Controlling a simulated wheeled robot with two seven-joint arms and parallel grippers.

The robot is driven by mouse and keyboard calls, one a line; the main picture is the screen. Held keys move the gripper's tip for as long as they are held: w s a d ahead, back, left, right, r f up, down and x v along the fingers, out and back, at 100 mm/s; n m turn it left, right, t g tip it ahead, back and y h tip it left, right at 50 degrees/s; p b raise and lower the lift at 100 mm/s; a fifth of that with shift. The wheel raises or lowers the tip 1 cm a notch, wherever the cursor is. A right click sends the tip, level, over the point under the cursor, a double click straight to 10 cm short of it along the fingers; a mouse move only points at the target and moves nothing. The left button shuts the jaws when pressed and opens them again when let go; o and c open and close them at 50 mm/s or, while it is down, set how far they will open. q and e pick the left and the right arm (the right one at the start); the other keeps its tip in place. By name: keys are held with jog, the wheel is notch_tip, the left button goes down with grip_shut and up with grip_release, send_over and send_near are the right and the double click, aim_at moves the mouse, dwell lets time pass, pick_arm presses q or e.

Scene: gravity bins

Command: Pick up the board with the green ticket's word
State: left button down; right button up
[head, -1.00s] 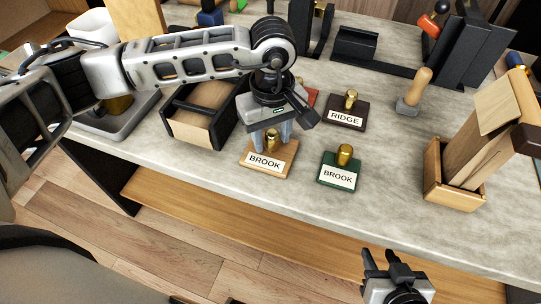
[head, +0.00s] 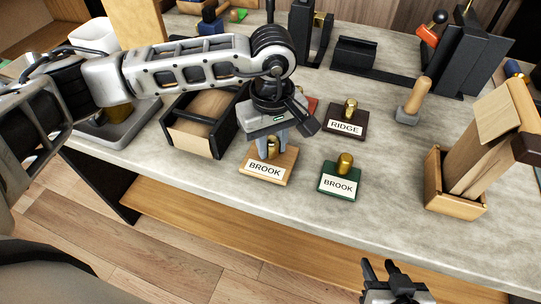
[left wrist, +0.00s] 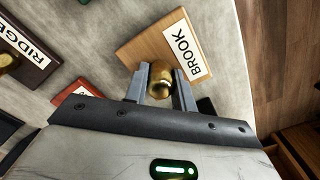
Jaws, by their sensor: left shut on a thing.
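A light wood board (head: 283,163) with a brass knob and a white label reading BROOK sits on the counter. My left gripper (head: 271,146) is over it, shut on its knob; the board (left wrist: 150,44) also shows in the left wrist view (left wrist: 160,85) with a finger on each side of the knob. A green board (head: 340,184), also labelled BROOK, stands to its right. A dark brown board (head: 347,115) labelled RIDGE is behind. A red board (left wrist: 77,95) is mostly hidden by my gripper, its label unreadable. My right gripper (head: 382,267) is open and empty at the bottom. I cannot make out a green ticket.
An open black-sided wooden box (head: 203,135) stands left of the boards. A wooden holder (head: 455,192) with upright wood pieces is at right. A wooden-handled tool (head: 413,102) and black stands are behind. The counter's front edge is close to the boards.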

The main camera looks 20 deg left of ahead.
aim_at(272, 139)
pick_arm(q)
jog(key=shift+r, duration=0.65)
jog(key=shift+r, duration=0.1)
jog(key=shift+r+p, duration=1.35)
jog(key=shift+r, duration=1.1)
